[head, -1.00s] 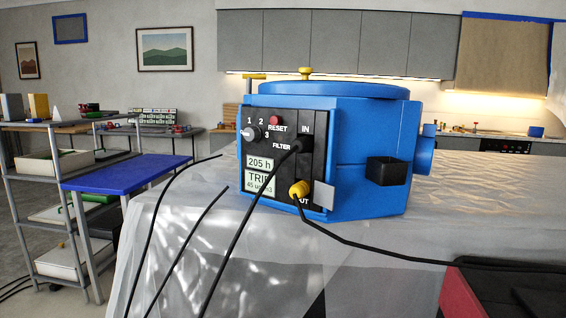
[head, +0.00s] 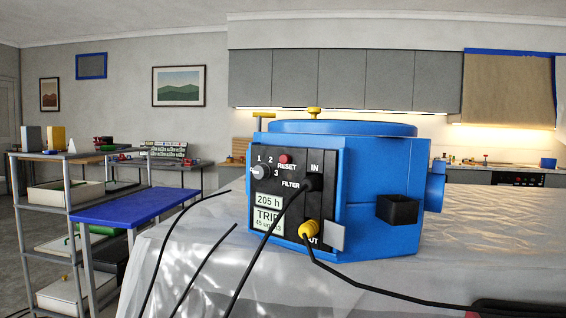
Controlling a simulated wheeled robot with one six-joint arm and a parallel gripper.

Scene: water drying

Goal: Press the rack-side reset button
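A blue boxy unit (head: 365,170) stands on a sheet-covered surface in the middle of the head view. Its black front panel (head: 325,200) carries a small round red button (head: 285,159) above the word RESET. A round dial (head: 262,172) marked 1, 2, 3 sits left of and below the button. The upper display (head: 269,201) reads 205 h, and the lower display (head: 268,220) reads TRIP. A black plug sits at IN, and a yellow plug (head: 309,230) sits at OUT. My gripper is not in view, and nothing visible touches the button.
Black cables hang in front of the unit and over the sheet (head: 200,265). A grey rack (head: 20,235) with loaded shelves and a blue board (head: 130,207) stand at left. A dark and red object (head: 520,307) shows at the bottom right edge. Kitchen cabinets line the back.

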